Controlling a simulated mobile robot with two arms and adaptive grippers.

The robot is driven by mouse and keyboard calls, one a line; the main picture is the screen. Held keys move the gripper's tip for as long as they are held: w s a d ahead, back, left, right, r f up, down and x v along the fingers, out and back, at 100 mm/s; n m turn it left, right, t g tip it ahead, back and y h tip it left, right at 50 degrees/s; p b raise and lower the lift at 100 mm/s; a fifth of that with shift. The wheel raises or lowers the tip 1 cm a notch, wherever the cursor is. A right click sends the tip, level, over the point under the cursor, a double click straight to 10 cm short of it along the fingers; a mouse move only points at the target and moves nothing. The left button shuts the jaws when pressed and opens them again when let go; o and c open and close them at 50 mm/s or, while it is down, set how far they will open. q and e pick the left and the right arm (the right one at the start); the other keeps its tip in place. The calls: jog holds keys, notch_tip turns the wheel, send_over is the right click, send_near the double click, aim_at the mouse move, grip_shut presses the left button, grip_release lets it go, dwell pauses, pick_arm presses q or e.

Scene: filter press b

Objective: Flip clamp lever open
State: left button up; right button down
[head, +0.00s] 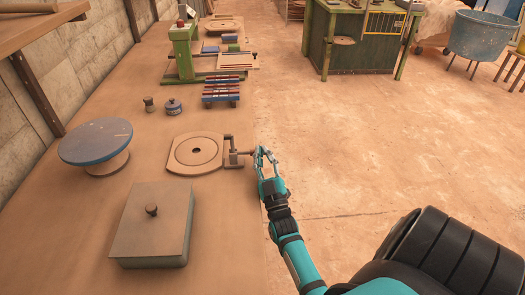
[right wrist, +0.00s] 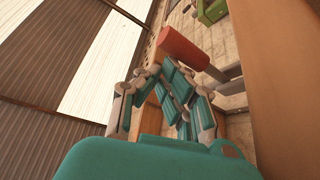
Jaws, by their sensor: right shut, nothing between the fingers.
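The clamp lever (head: 243,153) sticks out to the right from a clamp bracket (head: 229,146) at the right side of a round-holed plate (head: 194,153) on the bench. My right gripper (head: 262,152) is at the bench's right edge, just beyond the lever's outer end. In the right wrist view, a reddish-brown cylindrical handle (right wrist: 184,46) lies just past the tips of my right gripper (right wrist: 166,68). The fingers are shut with nothing between them. I cannot tell whether they touch the handle. My left gripper is not in view.
A lidded box (head: 153,222) and a blue-topped round stand (head: 96,142) are on the bench (head: 225,240). A green press (head: 182,52) and a rack of red and blue bars (head: 222,89) stand farther back.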

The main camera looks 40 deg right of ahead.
jog(key=v, duration=1.1)
jog(key=shift+s+a, duration=0.2)
jog(key=shift+f, duration=0.1)
